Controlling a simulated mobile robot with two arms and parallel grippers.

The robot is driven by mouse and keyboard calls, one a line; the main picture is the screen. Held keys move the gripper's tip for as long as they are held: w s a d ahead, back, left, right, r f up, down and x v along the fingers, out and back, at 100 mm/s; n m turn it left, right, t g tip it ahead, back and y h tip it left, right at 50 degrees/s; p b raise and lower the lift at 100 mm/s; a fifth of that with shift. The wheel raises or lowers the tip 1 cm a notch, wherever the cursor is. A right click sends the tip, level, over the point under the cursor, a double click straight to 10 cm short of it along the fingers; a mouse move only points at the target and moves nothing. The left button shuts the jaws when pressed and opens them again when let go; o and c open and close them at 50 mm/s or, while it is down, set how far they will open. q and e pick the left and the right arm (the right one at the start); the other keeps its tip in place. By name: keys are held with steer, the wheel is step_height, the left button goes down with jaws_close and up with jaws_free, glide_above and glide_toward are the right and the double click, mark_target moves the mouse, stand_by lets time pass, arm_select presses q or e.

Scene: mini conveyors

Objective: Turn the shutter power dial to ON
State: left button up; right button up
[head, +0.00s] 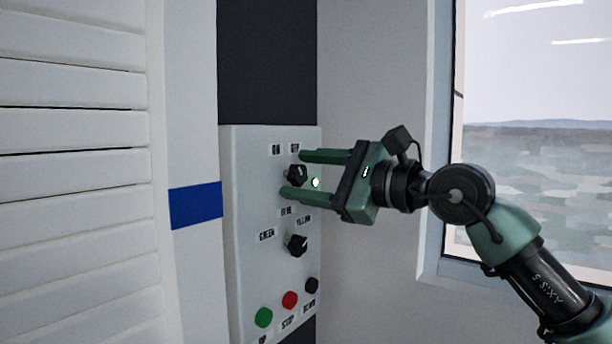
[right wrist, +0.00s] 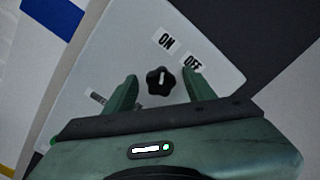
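The shutter power dial (head: 296,176) is a black knob high on the light grey control panel (head: 250,200). It also shows in the right wrist view (right wrist: 160,81), with an ON label (right wrist: 167,39) and an OFF label (right wrist: 193,63) above it. A small pale mark shows on the knob; where it points is hard to tell. My right gripper (head: 293,174) is open, with one finger on each side of the dial. In the right wrist view gaps show between the knob and both fingers. My left gripper is not in view.
A second black dial (head: 297,244) sits lower on the panel. Below it are green (head: 264,317), red (head: 290,299) and black (head: 312,285) buttons. A white slatted shutter (head: 70,180) is at left, a window (head: 535,130) at right.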

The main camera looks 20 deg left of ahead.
steer(key=b+v, duration=0.2)
steer(key=v, duration=0.6)
steer(key=shift+b, duration=0.3)
steer(key=shift+a, duration=0.1)
